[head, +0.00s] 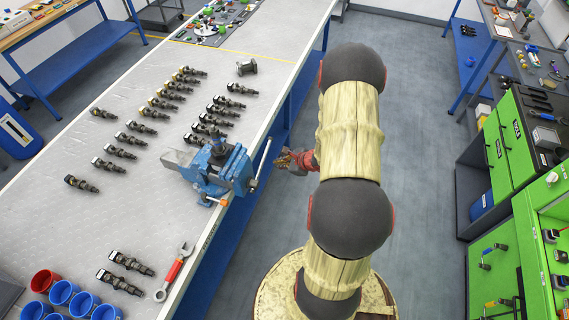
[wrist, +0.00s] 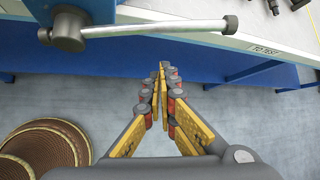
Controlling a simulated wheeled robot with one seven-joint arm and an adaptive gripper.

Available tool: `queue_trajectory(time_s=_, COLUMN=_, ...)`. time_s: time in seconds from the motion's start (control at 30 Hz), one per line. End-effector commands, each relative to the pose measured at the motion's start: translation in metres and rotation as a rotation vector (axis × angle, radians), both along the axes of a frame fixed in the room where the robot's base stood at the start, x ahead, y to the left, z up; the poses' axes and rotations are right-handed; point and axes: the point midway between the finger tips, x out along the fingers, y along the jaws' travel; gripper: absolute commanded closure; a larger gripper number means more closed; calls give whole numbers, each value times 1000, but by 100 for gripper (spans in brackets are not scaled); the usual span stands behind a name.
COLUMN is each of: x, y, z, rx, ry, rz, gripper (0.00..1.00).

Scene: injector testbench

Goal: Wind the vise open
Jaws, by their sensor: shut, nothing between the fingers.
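The blue vise (head: 217,165) is mounted at the right edge of the long workbench. Its silver handle bar (head: 262,160) crosses the screw end, out past the bench edge. In the wrist view the vise handle (wrist: 150,29) runs nearly level across the top, with a dark knob at its right end and the round screw head (wrist: 68,28) at left. My gripper (head: 284,160) is right of the vise, beyond the bench edge and apart from the handle. In the wrist view my gripper (wrist: 162,68) is shut and empty, its fingertips together below the handle. The jaw gap is hard to judge.
Several injectors (head: 130,263) lie in rows on the workbench (head: 60,215). A red-handled wrench (head: 174,272) and several blue cups (head: 62,292) are near the front. Green cabinets (head: 505,150) stand at right. The floor between is clear.

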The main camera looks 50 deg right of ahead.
Motion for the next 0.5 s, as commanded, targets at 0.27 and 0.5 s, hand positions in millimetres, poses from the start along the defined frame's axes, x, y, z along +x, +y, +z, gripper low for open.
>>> queue_trajectory(time_s=0.27, x=32, y=1, z=-33, rx=0, ry=0, rz=2, gripper=100)
queue_trajectory(time_s=0.5, x=32, y=12, z=0, rx=-3, ry=-1, rz=3, gripper=100)
